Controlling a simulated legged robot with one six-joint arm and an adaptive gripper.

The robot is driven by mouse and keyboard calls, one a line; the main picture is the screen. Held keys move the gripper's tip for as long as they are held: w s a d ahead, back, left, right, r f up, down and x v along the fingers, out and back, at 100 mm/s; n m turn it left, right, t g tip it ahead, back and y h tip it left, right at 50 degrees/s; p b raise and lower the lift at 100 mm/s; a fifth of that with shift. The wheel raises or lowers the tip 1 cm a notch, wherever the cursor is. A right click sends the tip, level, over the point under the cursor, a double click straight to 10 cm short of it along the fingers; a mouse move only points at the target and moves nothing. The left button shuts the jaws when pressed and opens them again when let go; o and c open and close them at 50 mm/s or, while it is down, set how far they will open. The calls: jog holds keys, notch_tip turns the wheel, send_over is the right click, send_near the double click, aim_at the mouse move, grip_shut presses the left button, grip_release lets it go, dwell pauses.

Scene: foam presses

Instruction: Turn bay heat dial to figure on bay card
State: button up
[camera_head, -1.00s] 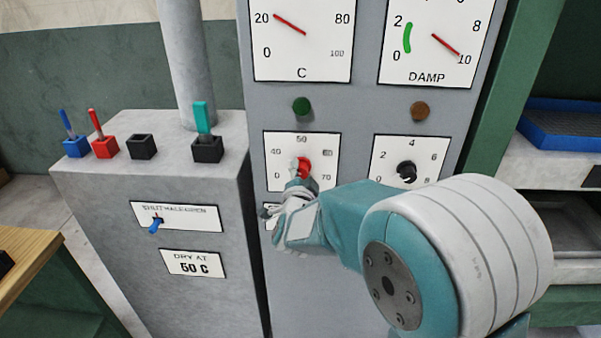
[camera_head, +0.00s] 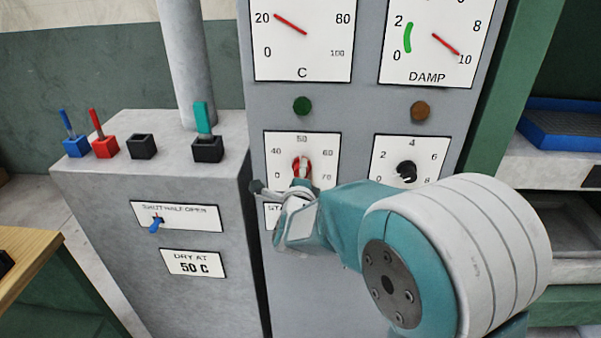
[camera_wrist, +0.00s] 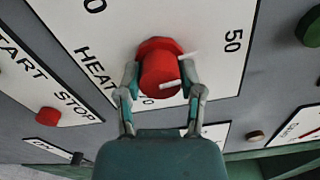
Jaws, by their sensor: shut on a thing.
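The heat dial is a red knob (camera_wrist: 158,68) on a white scale plate marked HEAT in the wrist view. In the head view the dial (camera_head: 302,165) sits on the cabinet's scale plate (camera_head: 330,140), below the figure 50. My gripper (camera_wrist: 163,82) is shut on the knob, with one finger on each side. White marks on the knob point right and slightly up in the wrist view, roughly toward the 50. My gripper hides the lower part of the dial in the head view. The bay card (camera_head: 194,263) reads DRY AT 50 C.
A C gauge (camera_head: 302,50) and a DAMP gauge (camera_head: 430,45) are above. A black dial (camera_head: 406,170) stands right of my gripper. A red stop button (camera_wrist: 48,115) is close by.

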jog(key=shift+f+m, duration=0.35)
jog(key=shift+m, duration=0.15)
jog(key=shift+s, duration=0.1)
jog(key=o, duration=1.1)
jog(key=shift+d+f, duration=0.1)
jog(key=shift+o, duration=0.2)
jog(key=shift+r, duration=0.25)
jog(key=shift+s, duration=0.15)
jog(key=s, duration=1.1)
jog(key=shift+s+a, duration=0.25)
jog(key=shift+a, duration=0.05)
jog(key=shift+f, duration=0.1)
